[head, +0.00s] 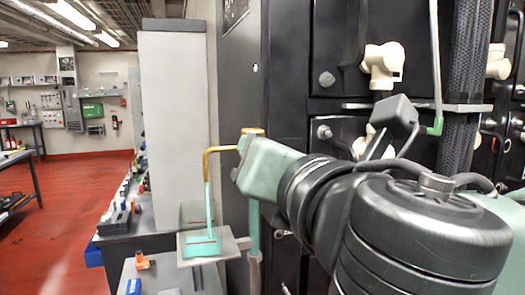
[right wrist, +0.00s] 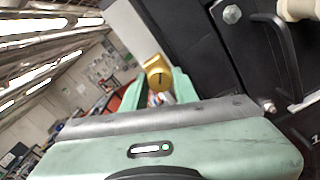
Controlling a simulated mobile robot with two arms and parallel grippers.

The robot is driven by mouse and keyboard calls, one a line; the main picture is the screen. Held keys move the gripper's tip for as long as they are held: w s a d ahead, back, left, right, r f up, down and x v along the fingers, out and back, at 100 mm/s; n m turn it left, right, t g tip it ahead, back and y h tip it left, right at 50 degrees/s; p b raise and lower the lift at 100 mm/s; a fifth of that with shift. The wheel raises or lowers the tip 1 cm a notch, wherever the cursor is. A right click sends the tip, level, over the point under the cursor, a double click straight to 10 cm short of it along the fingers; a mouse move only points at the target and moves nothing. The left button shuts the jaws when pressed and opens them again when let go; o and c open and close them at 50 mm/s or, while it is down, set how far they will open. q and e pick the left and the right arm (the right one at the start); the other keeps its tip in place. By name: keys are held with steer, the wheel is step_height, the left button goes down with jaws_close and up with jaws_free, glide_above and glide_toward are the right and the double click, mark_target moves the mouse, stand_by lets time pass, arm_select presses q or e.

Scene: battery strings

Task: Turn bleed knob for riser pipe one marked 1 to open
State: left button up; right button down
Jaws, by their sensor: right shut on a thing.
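The brass bleed knob (head: 253,131) sits on top of a teal riser pipe (head: 254,228), beside the dark cabinet. In the right wrist view the knob (right wrist: 158,70) is yellow with a short dark mark on its face. My right gripper (head: 243,150) comes in from the right and is shut on the knob, its green fingers on both sides of it. A brass spout (head: 212,150) runs left from the pipe top and bends down. A teal stream or tube (head: 208,203) reaches from it into a clear container (head: 187,215) with teal liquid at the bottom. My left gripper is out of view.
The container stands on a small light shelf (head: 226,246). Dark cabinets with cream valve fittings (head: 383,65) stand close on the right, partly behind my arm. A tall grey panel (head: 173,110) and a bench with small coloured items (head: 125,215) are left. Red floor (head: 85,200) is open beyond.

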steer(key=shift+f+n+p, duration=0.1)
steer(key=shift+n+p, duration=0.55)
steer(key=shift+n, duration=2.95)
steer(key=c, duration=1.1)
jaws_free()
steer(key=b+v, duration=0.2)
steer(key=v, duration=0.5)
steer(key=shift+s+d, duration=0.15)
steer(key=shift+s, duration=0.2)
